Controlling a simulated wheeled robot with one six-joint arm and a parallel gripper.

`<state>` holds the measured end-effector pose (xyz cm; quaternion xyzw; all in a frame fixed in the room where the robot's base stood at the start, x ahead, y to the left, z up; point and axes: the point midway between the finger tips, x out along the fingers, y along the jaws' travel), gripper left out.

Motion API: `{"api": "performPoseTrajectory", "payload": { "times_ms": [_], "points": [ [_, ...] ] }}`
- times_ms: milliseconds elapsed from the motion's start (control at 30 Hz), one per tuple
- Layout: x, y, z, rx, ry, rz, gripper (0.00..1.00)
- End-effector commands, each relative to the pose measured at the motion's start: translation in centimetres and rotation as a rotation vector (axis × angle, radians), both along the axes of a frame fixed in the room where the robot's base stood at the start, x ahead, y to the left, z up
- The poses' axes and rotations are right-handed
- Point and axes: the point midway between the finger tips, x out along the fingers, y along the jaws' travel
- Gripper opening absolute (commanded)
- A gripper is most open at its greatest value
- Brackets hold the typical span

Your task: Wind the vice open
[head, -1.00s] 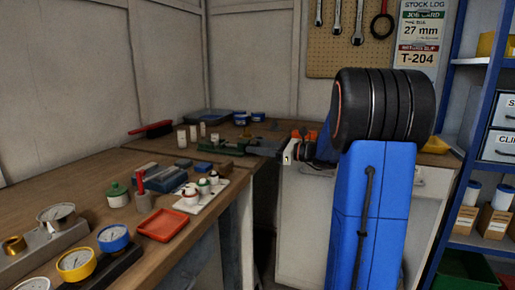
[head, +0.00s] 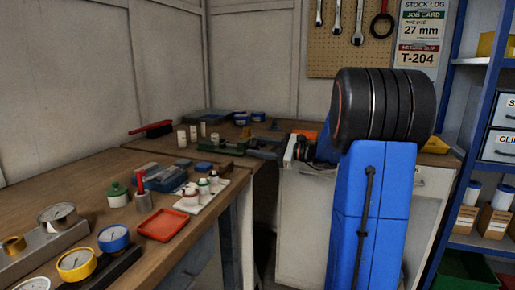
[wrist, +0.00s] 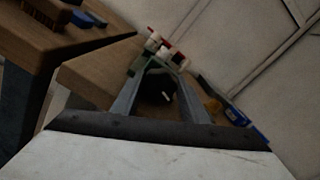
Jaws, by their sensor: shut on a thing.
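The green vice (head: 228,148) sits at the front edge of the bench, by the inner corner, in the head view. Part of it shows in the wrist view (wrist: 136,66), just beyond the fingertips. My gripper (head: 262,149) reaches in from the right at the vice's front end. In the wrist view its two grey fingers (wrist: 158,78) stand around a dark round part (wrist: 154,88) with a small light bar, which looks like the vice's screw end and handle. The gripper is shut on the handle; the exact contact is too small and dark to see.
A blue shelf rack (head: 465,110) stands at right.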

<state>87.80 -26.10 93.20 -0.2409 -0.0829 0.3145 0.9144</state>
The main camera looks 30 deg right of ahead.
Motion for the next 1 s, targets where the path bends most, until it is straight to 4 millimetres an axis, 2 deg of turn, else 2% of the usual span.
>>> {"api": "performPoseTrajectory", "payload": {
  "times_ms": [300, 767, 800, 867, 1000],
  "points": [
    [0.0, -0.04, -0.16, -0.092, -0.069, -0.001, 0.18],
    [0.03, -0.14, -0.43, -0.106, -0.076, -0.003, 0.18],
    [0.03, -0.15, -0.45, -0.107, -0.076, -0.003, 0.43],
    [0.03, -0.16, -0.48, -0.106, -0.075, -0.003, 0.57],
    [0.02, -0.15, -0.59, -0.106, -0.073, -0.003, 0.59]
  ]
}}
